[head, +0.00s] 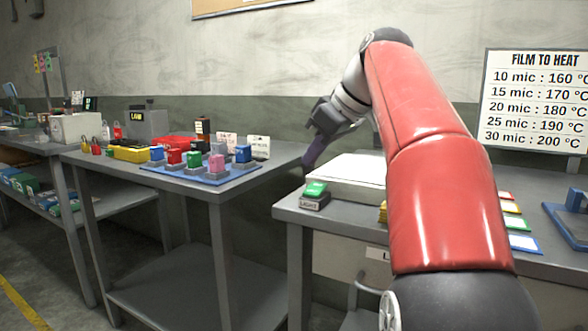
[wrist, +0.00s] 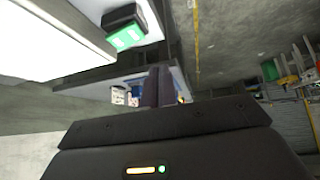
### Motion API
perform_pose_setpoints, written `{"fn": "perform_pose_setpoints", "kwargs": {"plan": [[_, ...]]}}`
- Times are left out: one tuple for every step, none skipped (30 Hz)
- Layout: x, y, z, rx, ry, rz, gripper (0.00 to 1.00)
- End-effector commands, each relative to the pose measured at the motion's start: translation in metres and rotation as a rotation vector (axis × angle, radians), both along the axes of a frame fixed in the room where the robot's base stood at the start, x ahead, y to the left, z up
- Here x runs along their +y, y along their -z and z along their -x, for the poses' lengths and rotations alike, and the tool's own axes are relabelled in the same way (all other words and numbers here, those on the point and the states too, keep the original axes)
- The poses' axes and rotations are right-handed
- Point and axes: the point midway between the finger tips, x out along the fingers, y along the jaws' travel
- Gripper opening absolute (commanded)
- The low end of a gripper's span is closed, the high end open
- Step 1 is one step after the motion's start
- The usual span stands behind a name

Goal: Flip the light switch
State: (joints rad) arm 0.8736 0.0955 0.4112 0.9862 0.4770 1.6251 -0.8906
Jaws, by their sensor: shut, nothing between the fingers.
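The light switch (head: 315,190) is a green rocker on a dark box with a "LIGHT" label. It sits at the front left corner of the right-hand table, beside a white lit panel (head: 348,172). In the wrist view the green switch (wrist: 125,38) shows at the upper left, beside the bright panel (wrist: 45,40). My gripper (head: 307,170) is above and just behind the switch, pointing down, apart from it. Its dark fingers (wrist: 157,88) are together and empty.
A left-hand table (head: 215,190) holds a blue tray (head: 195,178) of coloured blocks, a yellow box (head: 131,153) and padlocks. A gap separates the two tables. Coloured cards (head: 515,225) lie right of my arm. A temperature sign (head: 535,100) stands behind.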

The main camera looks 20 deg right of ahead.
Motion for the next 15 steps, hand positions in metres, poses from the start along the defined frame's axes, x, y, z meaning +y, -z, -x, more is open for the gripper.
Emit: {"fn": "perform_pose_setpoints", "kwargs": {"plan": [[-0.023,-0.014,0.001,-0.037,-0.026,-0.003,0.0],[-0.032,-0.021,0.003,-0.058,-0.047,-0.001,0.0],[-0.043,-0.029,0.006,-0.083,-0.071,0.002,0.0],[-0.051,-0.033,0.009,-0.099,-0.087,0.005,0.0],[-0.057,-0.037,0.011,-0.115,-0.102,0.008,0.0],[-0.064,-0.042,0.014,-0.132,-0.116,0.012,0.0],[-0.068,-0.044,0.016,-0.143,-0.125,0.015,0.0],[-0.071,-0.046,0.018,-0.15,-0.131,0.017,0.0],[-0.073,-0.048,0.02,-0.158,-0.139,0.019,0.0],[-0.075,-0.049,0.02,-0.162,-0.144,0.021,0.0],[-0.075,-0.05,0.021,-0.165,-0.147,0.022,0.0],[-0.076,-0.05,0.021,-0.167,-0.148,0.022,0.0],[-0.076,-0.05,0.021,-0.167,-0.149,0.022,0.0],[-0.076,-0.05,0.021,-0.166,-0.148,0.022,0.0],[-0.075,-0.05,0.021,-0.167,-0.148,0.023,0.0]]}}
